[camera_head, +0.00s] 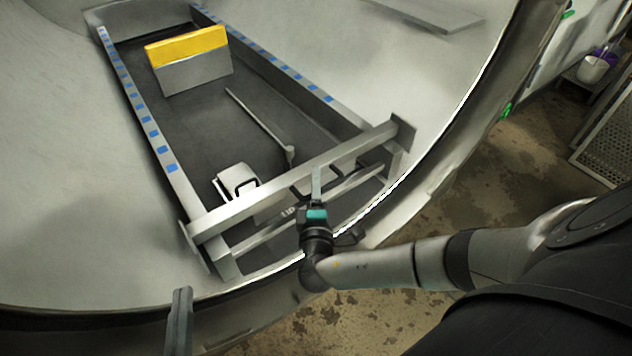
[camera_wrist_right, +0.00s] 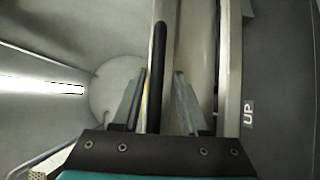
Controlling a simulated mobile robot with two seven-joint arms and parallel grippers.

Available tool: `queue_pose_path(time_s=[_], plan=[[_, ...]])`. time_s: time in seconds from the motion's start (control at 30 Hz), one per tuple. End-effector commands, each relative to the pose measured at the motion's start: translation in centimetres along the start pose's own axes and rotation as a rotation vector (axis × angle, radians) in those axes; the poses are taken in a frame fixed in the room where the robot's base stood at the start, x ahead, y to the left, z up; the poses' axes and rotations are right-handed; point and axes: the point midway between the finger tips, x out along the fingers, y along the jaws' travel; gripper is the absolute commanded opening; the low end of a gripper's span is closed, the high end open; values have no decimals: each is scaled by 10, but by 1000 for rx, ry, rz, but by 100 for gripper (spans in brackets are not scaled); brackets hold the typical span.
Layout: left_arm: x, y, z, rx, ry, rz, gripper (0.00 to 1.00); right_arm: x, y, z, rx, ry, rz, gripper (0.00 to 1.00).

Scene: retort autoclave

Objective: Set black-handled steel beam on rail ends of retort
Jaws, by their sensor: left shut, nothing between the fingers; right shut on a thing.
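The steel beam (camera_head: 270,188) spans the two rails near the front of the retort in the head view, with an end plate at each side. Its left end is over the left rail (camera_head: 165,150) and its right end over the right rail (camera_head: 300,92). I cannot tell whether it touches them. My right gripper (camera_head: 316,180) is at the beam's middle, shut on it. In the right wrist view, the black handle (camera_wrist_right: 158,75) runs between the fingers of that gripper (camera_wrist_right: 160,95). My left gripper (camera_head: 180,305) is shut and empty, apart from the beam at the lower left.
The round retort wall (camera_head: 60,210) surrounds the rails. Between them are a yellow-topped block (camera_head: 190,62), a thin rod (camera_head: 258,122) and a pale box (camera_head: 235,180). A perforated metal panel (camera_head: 608,130) stands outside at right, above stained floor.

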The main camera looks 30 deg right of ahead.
Motion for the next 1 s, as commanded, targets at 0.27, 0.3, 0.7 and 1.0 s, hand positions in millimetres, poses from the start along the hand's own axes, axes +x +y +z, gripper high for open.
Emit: queue_pose_path(time_s=[0.27, 0.3, 0.7, 1.0], plan=[[0, 0, 0, 0, 0, 0, 0, 2, 2, -1, 5, -2, 12, 0], [0, 0, 0, 0, 0, 0, 0, 2, 1, -1, 5, -2, 12, 0], [0, 0, 0, 0, 0, 0, 0, 2, -3, -1, 5, -1, 12, 0], [0, 0, 0, 0, 1, 0, 0, 2, -4, -1, 4, -1, 11, 48]])
